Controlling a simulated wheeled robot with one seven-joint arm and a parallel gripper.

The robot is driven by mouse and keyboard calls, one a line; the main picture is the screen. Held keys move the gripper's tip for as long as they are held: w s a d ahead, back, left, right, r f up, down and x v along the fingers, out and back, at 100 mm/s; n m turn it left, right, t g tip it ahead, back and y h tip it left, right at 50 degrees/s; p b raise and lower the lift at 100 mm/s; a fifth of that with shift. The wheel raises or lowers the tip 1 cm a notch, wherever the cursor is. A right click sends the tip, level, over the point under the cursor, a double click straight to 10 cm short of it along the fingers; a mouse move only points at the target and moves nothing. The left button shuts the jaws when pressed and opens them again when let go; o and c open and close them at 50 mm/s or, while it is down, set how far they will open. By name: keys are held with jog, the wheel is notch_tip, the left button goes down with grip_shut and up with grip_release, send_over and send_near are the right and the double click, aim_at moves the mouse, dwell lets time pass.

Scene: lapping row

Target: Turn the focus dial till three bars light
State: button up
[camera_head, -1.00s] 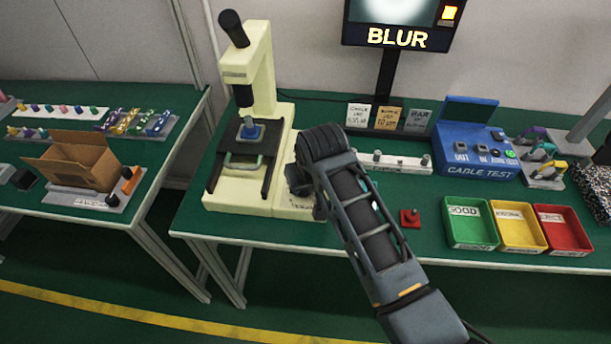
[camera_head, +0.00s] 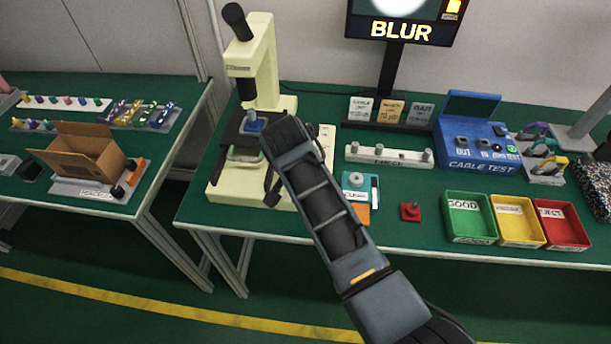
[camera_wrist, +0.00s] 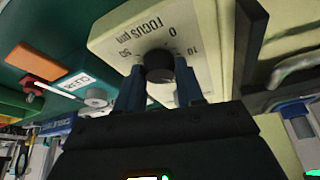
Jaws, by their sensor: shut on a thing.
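The focus dial (camera_wrist: 159,66) is a dark round knob on a cream plate (camera_wrist: 115,35) marked "FOCUS µm", with numbers around it. In the wrist view my gripper (camera_wrist: 159,82) has a finger on each side of the knob and is shut on it. In the head view my arm hides the dial and the fingertips, at the right side of the cream microscope (camera_head: 264,60). The monitor (camera_head: 404,28) reads "BLUR" under a pale round image. A yellow light (camera_head: 454,6) shows at its upper right, cut by the frame edge; I cannot count bars.
A blue piece (camera_head: 254,122) sits on the microscope stage. Right of my arm are a teal and white item (camera_head: 360,184), a red block (camera_head: 410,212), a white rail (camera_head: 388,155), the blue cable tester (camera_head: 475,150) and green, yellow and red bins (camera_head: 470,238).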

dwell(0.4)
jog(key=o, duration=1)
jog(key=shift+o, duration=0.2)
jog(key=v, duration=0.8)
jog(key=shift+b, duration=0.3)
jog(key=shift+f, duration=0.1)
